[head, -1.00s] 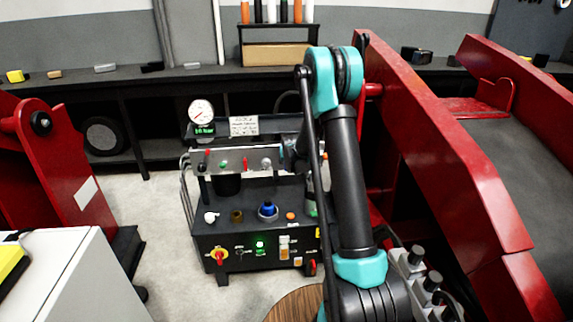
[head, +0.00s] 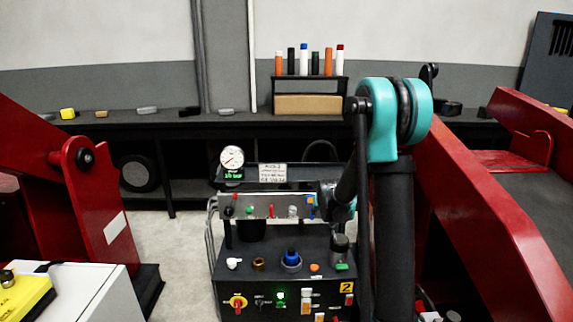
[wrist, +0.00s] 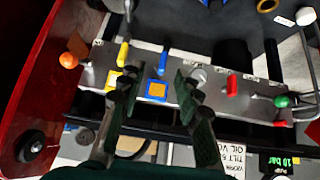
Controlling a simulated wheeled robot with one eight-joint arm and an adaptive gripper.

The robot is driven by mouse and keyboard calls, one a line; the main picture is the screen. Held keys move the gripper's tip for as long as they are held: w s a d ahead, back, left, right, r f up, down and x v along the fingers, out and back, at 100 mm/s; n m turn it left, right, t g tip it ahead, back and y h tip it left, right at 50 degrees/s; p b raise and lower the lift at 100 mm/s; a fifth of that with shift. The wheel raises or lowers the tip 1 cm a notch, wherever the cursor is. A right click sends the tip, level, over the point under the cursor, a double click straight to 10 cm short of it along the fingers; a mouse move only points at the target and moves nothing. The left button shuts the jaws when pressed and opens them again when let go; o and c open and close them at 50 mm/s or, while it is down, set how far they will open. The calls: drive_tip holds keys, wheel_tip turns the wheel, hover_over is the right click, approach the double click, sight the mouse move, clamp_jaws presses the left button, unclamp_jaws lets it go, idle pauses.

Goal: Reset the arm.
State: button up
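My arm stands at the right of the head view. My gripper is mostly hidden there behind the arm links, near the right end of the lever panel (head: 268,207). In the wrist view my gripper (wrist: 156,88) is open and empty, with its two fingers apart over the panel. A yellow lever (wrist: 123,54) is beside the left finger, and a grey lever (wrist: 199,74) is beside the right one. I cannot tell whether a finger touches anything.
The black control box (head: 262,270) bears knobs, a blue button (head: 291,257) and a lit green lamp (head: 280,295). A gauge (head: 232,157) stands above it. Large red beams flank it left (head: 85,205) and right (head: 470,205). A white cabinet (head: 90,296) is front left.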

drive_tip(key=s+d+g, duration=0.1)
drive_tip(key=s+g, duration=0.1)
drive_tip(key=s, duration=1.7)
drive_tip(key=s+d+f+g, duration=0.1)
drive_tip(key=s, duration=1.9)
drive_tip(key=shift+d+g, duration=0.35)
drive_tip(key=shift+g, duration=0.05)
